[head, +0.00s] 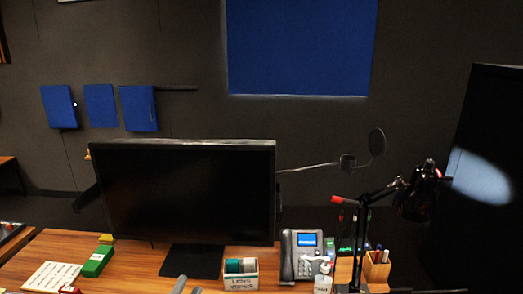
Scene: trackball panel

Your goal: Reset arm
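My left gripper (188,288) shows only as two small grey tips at the bottom edge, in front of the monitor's stand. The tips are a little apart and nothing shows between them. The rest of this gripper and its arm are below the frame. My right gripper is not in view. No trackball panel can be made out in the head view.
A wooden desk (140,262) carries a large black monitor (185,195), a green box (97,262), a white keypad (50,276), a small labelled box (240,282), a desk phone (301,258), a pen holder (377,268) and a black lamp (415,203) at the right.

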